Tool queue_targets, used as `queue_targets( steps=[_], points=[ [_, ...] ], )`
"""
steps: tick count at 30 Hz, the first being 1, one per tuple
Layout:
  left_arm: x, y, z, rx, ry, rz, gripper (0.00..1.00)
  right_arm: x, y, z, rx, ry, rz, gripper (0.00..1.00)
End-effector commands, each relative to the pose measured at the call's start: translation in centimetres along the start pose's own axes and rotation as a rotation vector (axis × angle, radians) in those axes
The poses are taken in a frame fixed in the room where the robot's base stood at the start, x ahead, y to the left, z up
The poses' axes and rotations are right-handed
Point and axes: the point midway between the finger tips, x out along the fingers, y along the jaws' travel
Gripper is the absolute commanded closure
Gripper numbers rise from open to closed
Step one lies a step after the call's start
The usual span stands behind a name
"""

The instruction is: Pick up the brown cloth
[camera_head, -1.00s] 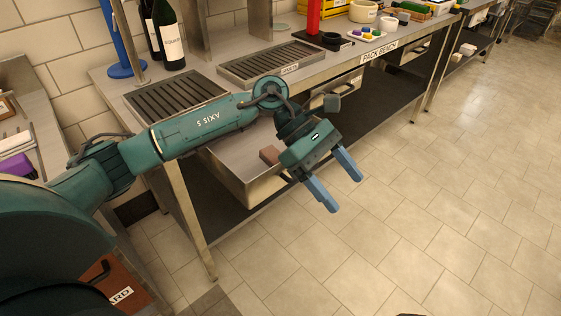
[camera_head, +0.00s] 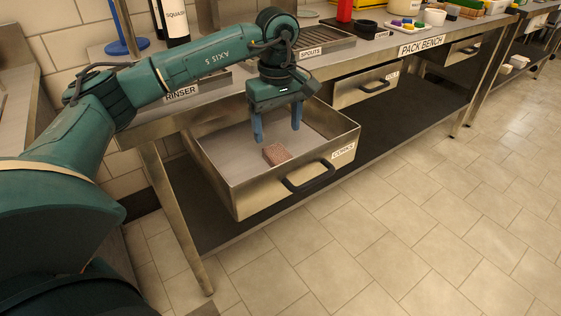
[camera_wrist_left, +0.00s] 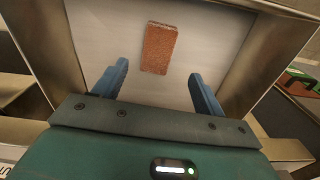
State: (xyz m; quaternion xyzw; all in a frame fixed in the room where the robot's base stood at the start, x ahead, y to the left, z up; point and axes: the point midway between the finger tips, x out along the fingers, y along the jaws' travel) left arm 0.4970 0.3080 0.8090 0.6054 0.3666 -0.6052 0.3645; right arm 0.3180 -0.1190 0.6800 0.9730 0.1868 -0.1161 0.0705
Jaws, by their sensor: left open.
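The brown cloth (camera_head: 277,154) is a small reddish-brown folded block. It lies flat on the pale floor of an open metal drawer (camera_head: 237,198) under the bench. In the left wrist view the cloth (camera_wrist_left: 159,48) lies ahead of the fingertips, roughly midway between them. My left gripper (camera_head: 276,136) is open and empty, pointing down over the drawer, its blue fingers above and just behind the cloth. The left wrist view also shows both fingers (camera_wrist_left: 156,80) apart, with nothing between them. My right gripper is in neither view.
The drawer's front wall carries a black handle (camera_head: 308,177). The pack bench (camera_head: 421,44) runs above it, with a shut drawer (camera_head: 366,86) to the right. A dark bottle (camera_head: 175,22) and a red item (camera_head: 344,10) stand on top. The tiled floor in front is clear.

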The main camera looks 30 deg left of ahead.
Motion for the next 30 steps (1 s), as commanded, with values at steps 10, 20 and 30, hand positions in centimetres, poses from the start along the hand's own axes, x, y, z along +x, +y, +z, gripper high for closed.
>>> queue_targets(
  steps=[10, 20, 30],
  points=[
    [3.6, 0.1, 0.1, 0.0, -0.001, 0.0, 0.29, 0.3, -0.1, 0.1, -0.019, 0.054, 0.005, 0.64],
    [7.8, 0.3, 0.0, -0.001, -0.001, 0.001, 0.29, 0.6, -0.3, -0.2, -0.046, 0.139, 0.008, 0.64],
    [7.9, 0.3, 0.1, -0.001, -0.002, 0.002, 0.36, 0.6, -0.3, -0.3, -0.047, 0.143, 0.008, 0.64]
  ],
)
